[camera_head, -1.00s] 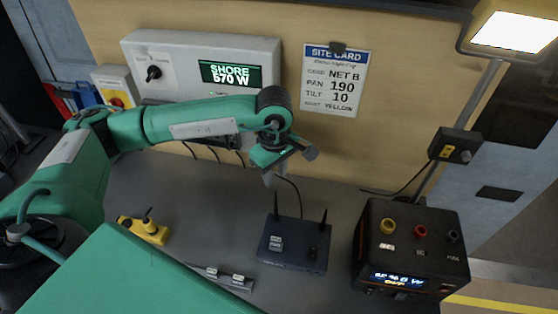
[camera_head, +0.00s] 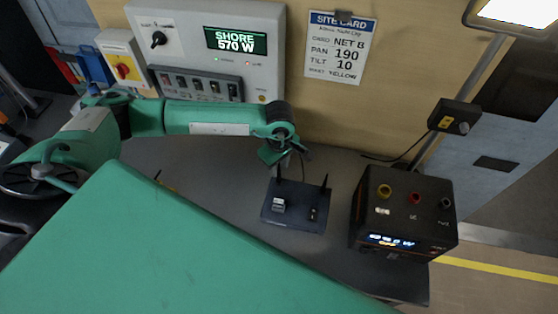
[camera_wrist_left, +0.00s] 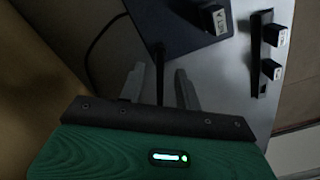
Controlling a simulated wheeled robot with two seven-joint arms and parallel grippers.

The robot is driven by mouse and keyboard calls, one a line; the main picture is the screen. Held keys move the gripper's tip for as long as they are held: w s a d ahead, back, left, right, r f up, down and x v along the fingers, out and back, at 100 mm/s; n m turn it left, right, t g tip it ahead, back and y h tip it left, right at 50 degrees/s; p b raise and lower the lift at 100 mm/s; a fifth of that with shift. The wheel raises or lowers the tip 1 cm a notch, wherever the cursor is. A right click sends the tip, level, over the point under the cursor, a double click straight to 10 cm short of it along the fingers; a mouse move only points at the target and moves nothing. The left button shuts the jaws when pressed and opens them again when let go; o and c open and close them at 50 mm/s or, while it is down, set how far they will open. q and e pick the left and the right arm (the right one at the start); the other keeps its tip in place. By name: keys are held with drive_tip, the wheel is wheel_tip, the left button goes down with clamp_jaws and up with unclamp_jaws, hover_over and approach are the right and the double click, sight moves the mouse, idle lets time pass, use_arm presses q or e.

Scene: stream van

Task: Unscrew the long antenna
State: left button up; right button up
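A dark blue router box (camera_head: 293,219) lies on the grey bench with two thin black antennas. The left antenna (camera_head: 278,173) stands at its back left corner, partly close to my gripper, and the right antenna (camera_head: 325,184) stands at its back right. My left gripper (camera_head: 284,163) is just above the left antenna. In the left wrist view, my two grey fingers (camera_wrist_left: 160,88) are apart, with the dark antenna (camera_wrist_left: 159,72) between them and visible gaps on both sides. The router edge (camera_wrist_left: 165,25) is beyond the fingertips. My right gripper is out of view.
A black power unit (camera_head: 405,215) stands right of the router. A grey shore-power panel (camera_head: 180,45) and a site card (camera_head: 338,48) are on the back wall. A lamp post (camera_head: 465,85) rises at right. My green body part hides the front left bench.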

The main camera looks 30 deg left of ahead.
use_arm(q)
clamp_jaws()
drive_tip(key=shift+n+b, duration=0.3)
drive_tip(key=shift+n, duration=1.7)
